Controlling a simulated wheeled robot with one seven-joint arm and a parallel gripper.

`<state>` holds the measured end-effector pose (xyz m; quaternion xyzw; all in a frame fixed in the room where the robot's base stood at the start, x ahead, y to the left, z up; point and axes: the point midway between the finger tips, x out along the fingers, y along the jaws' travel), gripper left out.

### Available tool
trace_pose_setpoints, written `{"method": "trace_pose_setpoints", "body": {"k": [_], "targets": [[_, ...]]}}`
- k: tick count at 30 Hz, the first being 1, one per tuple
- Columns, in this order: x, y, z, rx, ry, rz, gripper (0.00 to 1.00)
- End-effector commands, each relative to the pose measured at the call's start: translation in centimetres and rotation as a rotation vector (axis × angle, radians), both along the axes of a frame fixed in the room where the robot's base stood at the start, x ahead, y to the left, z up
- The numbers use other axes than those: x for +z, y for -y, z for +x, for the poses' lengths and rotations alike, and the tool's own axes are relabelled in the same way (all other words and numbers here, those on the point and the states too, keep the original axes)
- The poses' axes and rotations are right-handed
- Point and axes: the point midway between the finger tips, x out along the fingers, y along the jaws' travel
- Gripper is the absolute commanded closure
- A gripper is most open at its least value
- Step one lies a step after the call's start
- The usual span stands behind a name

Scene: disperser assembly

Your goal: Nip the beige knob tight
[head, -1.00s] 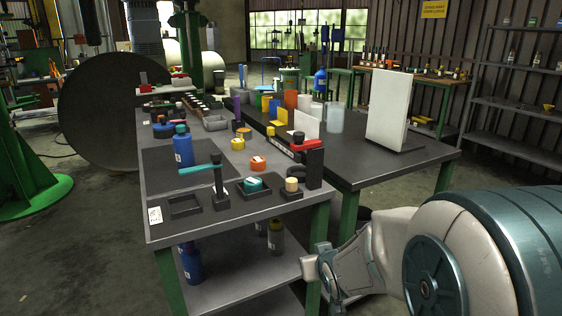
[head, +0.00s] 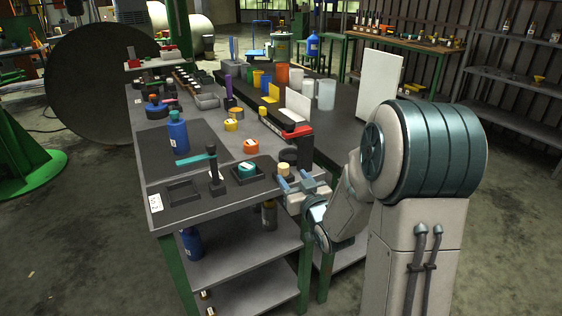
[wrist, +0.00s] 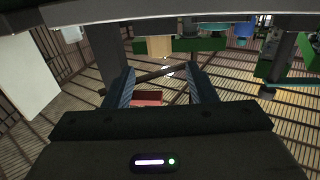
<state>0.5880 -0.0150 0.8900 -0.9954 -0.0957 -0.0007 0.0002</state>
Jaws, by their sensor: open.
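The beige knob (head: 284,169) stands upright on a small dark base at the bench's near right corner. In the wrist view, which looks upside down, the knob (wrist: 159,46) shows beyond the fingertips, in line with the gap between them. My gripper (head: 298,181) is at the near right bench edge, just beside the knob. In the wrist view both fingers of my gripper (wrist: 161,72) are spread apart with nothing held between them. The knob's lower part and base are hard to make out there.
Dark tray (head: 183,191) looks empty.

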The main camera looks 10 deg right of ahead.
Motion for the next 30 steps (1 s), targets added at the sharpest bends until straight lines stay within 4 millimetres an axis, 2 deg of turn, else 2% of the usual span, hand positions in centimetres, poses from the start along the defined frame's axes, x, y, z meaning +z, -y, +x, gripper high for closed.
{"method": "trace_pose_setpoints", "body": {"k": [1, 6, 12, 18, 27, 30], "targets": [[0.0, -0.3, 1.2, 0.003, 0.000, 0.001, 0.49], [0.0, -1.0, 4.7, 0.003, -0.001, 0.001, 0.49], [0.0, -1.6, 7.7, 0.001, -0.002, 0.000, 0.49], [0.0, -1.8, 9.1, 0.001, -0.003, -0.001, 0.49], [0.0, -1.9, 9.2, 0.001, -0.002, 0.000, 0.49], [0.0, -1.9, 9.2, 0.001, -0.002, 0.000, 0.77]]}}
